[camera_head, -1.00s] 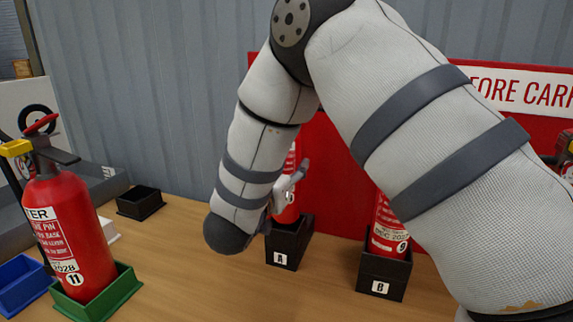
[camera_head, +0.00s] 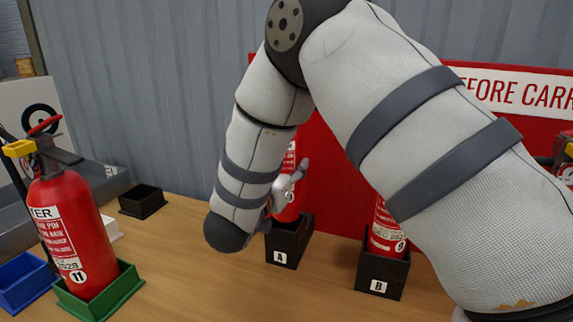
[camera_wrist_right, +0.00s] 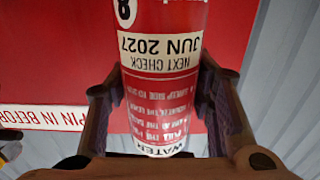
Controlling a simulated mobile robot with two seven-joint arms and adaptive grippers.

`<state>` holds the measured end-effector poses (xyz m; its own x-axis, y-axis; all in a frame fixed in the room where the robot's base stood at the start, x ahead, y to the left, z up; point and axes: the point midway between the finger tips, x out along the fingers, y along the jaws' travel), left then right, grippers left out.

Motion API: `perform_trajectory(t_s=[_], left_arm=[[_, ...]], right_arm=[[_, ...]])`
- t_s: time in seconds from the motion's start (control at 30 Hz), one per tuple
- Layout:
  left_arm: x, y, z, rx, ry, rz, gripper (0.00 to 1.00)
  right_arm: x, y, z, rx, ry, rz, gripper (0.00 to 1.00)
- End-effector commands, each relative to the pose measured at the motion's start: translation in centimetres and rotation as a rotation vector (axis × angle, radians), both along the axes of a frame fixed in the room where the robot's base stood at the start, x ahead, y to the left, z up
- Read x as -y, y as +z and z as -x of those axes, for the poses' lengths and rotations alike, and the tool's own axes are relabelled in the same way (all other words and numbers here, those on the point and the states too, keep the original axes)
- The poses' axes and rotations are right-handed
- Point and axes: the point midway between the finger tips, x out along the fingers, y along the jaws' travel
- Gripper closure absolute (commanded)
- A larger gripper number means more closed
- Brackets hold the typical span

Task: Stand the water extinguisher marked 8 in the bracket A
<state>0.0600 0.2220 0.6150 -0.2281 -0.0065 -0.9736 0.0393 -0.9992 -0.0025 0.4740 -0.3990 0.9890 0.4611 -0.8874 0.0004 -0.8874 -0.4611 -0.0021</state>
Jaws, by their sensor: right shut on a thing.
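The water extinguisher marked 8 (camera_wrist_right: 160,75) is a red cylinder, seen upside down in the right wrist view with its 8, its JUN 2027 label and the word WATER. My right gripper (camera_head: 284,190) is shut on it, with a finger on each side of the body. In the head view, the extinguisher (camera_head: 289,212) looks upright, its lower end behind the front wall of the black bracket A (camera_head: 288,246). Whether it rests on the bracket's floor is hidden. My forearm covers its upper part. My left gripper is not in view.
Bracket B (camera_head: 383,270) holds a red extinguisher marked 9 (camera_head: 387,228), partly behind my arm. At left, an extinguisher marked 11 (camera_head: 75,225) stands in a green holder (camera_head: 127,283). A blue holder (camera_head: 22,285) and an empty black holder (camera_head: 142,201) are nearby.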

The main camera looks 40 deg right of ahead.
Motion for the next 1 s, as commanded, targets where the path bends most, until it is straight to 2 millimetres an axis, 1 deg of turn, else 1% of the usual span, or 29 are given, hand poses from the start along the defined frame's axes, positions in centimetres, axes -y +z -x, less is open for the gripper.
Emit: perform_trajectory(t_s=[0.03, 0.27, 0.83, 1.0], left_arm=[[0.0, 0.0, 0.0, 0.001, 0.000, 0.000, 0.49], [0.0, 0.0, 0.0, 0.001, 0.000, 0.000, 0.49], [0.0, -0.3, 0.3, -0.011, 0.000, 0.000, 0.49], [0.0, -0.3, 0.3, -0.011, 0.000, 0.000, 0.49]], right_arm=[[0.0, 0.3, 0.0, 0.007, 0.000, 0.004, 1.00], [0.0, 0.3, 0.0, 0.007, 0.000, 0.004, 1.00], [0.0, -1.4, 0.0, 0.005, -0.001, 0.005, 1.00], [0.0, -1.5, 0.0, 0.007, -0.001, 0.005, 1.00]])
